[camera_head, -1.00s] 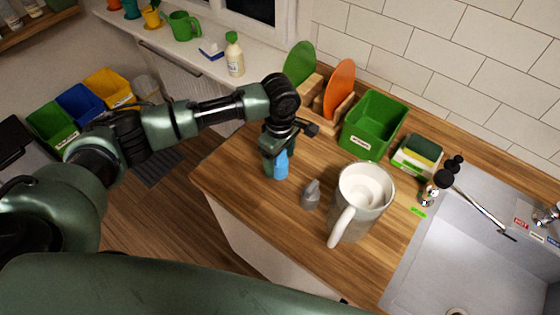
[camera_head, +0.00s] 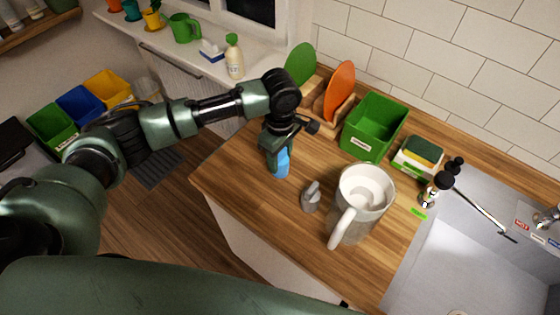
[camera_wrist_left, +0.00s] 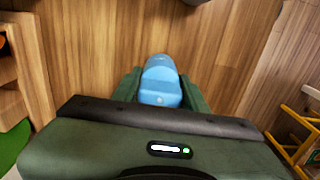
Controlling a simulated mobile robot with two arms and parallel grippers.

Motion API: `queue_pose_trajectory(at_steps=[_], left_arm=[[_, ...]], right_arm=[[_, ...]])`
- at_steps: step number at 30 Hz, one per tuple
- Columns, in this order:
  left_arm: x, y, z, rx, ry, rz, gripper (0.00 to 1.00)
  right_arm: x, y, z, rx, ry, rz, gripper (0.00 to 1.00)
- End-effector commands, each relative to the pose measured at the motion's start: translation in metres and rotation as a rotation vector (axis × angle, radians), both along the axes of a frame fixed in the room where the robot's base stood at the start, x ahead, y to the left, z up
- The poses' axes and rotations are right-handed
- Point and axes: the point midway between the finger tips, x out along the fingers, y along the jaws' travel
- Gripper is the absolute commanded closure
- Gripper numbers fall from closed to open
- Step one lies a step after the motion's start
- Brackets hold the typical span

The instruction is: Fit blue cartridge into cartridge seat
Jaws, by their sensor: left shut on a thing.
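The blue cartridge (camera_head: 283,163) is in my left gripper (camera_head: 276,161), over the left part of the wooden counter. In the left wrist view the cartridge (camera_wrist_left: 161,82) sits between the two green fingers, which are shut on it. I cannot tell whether its lower end touches the counter. A white jug (camera_head: 362,202) stands upright to the right, apart from the cartridge, with its handle toward the front. A round white insert with a recess (camera_head: 368,185) shows inside its open top; I cannot tell if this is the cartridge seat. My right gripper is not in view.
A small grey object (camera_head: 311,197) stands on the counter between the cartridge and the jug. A green bin (camera_head: 372,128), a wooden rack with green and orange boards (camera_head: 340,88) and sponges (camera_head: 418,155) line the back. The sink (camera_head: 450,255) is at right.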

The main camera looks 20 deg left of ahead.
Motion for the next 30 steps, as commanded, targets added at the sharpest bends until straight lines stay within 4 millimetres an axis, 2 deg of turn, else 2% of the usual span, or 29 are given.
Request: queue_pose_trajectory(at_steps=[5,15,20,24,30], left_arm=[[0.002,0.000,0.036,-0.003,-0.008,-0.002,1.00],[0.001,0.000,0.133,-0.001,-0.007,-0.001,1.00],[0.001,0.001,0.166,0.001,-0.006,-0.001,1.00],[0.001,0.001,0.179,0.002,-0.003,0.000,1.00],[0.001,0.000,0.185,0.000,-0.002,-0.011,1.00]], right_arm=[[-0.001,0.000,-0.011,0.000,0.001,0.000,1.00],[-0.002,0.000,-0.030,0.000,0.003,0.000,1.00],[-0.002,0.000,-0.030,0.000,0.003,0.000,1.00],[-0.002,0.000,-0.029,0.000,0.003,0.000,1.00],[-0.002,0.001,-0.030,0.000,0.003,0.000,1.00]])
